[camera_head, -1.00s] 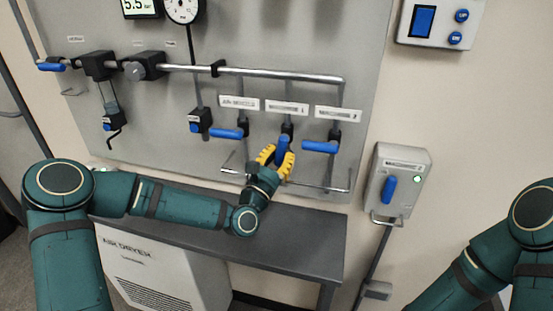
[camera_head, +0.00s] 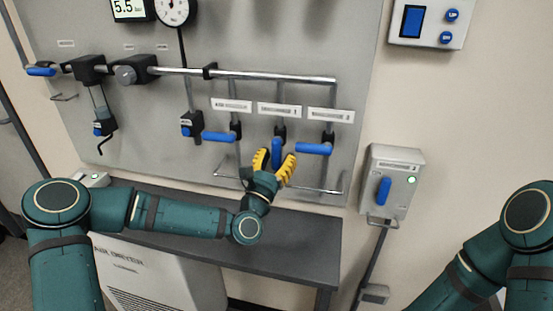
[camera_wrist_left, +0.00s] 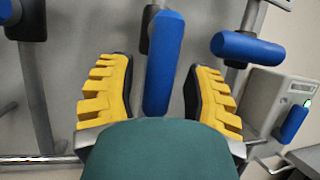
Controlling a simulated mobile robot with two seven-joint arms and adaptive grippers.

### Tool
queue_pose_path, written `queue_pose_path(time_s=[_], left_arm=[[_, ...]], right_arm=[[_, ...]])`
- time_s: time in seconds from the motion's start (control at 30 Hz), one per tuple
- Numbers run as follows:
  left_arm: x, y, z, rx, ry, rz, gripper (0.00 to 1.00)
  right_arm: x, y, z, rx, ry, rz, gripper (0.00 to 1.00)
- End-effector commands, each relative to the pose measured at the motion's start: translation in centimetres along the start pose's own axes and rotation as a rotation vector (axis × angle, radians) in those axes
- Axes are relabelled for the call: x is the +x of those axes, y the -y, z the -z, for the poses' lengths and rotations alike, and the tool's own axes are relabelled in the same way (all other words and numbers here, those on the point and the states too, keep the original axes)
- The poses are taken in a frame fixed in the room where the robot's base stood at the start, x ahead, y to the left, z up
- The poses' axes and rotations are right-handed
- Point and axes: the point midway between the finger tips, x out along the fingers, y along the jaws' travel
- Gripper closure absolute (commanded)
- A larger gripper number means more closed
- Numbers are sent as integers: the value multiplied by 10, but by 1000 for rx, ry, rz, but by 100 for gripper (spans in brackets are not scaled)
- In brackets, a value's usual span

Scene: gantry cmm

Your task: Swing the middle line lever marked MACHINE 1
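The middle line lever (camera_head: 277,153) is a blue handle under the MACHINE 1 label (camera_head: 280,110). It points straight down, along its pipe. My left gripper (camera_head: 275,164) is open, its yellow fingers on either side of the handle's lower part. In the left wrist view the blue handle (camera_wrist_left: 163,65) stands between the two spread fingers (camera_wrist_left: 158,98), with a gap visible on both sides. My right arm shows at the right edge of the head view, but its gripper is out of view.
The neighbouring left lever (camera_head: 219,136) and right lever (camera_head: 313,148) lie horizontal, close to my fingers. A thin rail (camera_head: 315,190) runs below the levers. A dark bench (camera_head: 290,245) is underneath. A grey switch box (camera_head: 394,180) with a green light is to the right.

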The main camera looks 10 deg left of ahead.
Motion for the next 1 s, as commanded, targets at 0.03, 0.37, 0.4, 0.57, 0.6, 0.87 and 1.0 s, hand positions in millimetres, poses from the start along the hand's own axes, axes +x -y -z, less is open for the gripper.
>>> queue_pose_path(time_s=[0.03,0.37,0.4,0.57,0.6,0.87,1.0], left_arm=[[0,0,0,0,0,0,44],[-4,0,1,1,-3,0,44],[-7,-1,2,1,-3,0,44],[-30,-1,2,-2,-5,-1,44],[-38,-1,2,-2,-5,-1,44],[-90,-1,1,-1,-4,-1,44],[-109,0,1,0,-3,-1,44]], right_arm=[[0,0,0,0,0,0,53],[0,0,0,0,0,0,53],[0,0,0,0,0,0,53],[0,0,0,0,0,0,53],[0,0,0,0,0,0,53],[0,0,0,0,0,0,53],[0,0,0,0,0,0,53]])
